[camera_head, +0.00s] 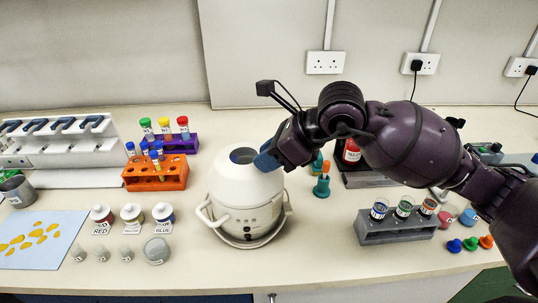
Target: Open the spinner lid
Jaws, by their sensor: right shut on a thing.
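The spinner (243,212) is a round white machine with a carrying handle, standing on the bench at the picture's centre. My left gripper is not in view.
An orange tube rack (156,178) and small bottles (133,216) stand left of the spinner. A small green bottle (321,187) stands close on its right, and a grey rack (398,230) farther right. The bench in front is mostly clear.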

